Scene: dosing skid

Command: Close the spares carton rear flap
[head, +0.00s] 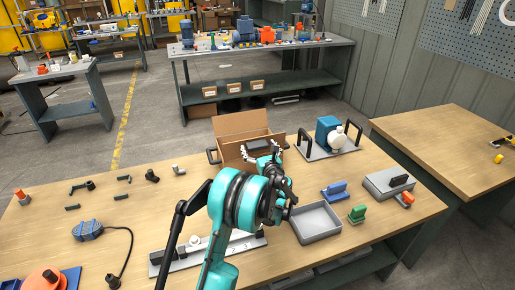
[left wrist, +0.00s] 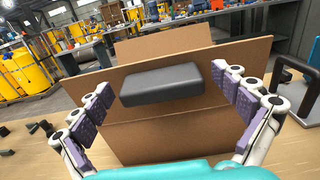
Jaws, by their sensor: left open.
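The open cardboard spares carton (head: 228,151) stands at the back of the wooden bench, and its brown wall also shows in the left wrist view (left wrist: 160,142). Its rear flap (head: 240,122) stands up, leaning back, and shows at the top of the left wrist view (left wrist: 165,46). My left gripper (head: 262,151) is at the carton's near side, fingers spread and apart from the flap. My right gripper is not in view.
A blue and white pump (head: 328,134) with black handles stands right of the carton. A grey tray (head: 317,236), blue and green parts, and a grey box (head: 388,184) lie to the right. Small dark fittings lie to the left. The bench's back edge is just behind the carton.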

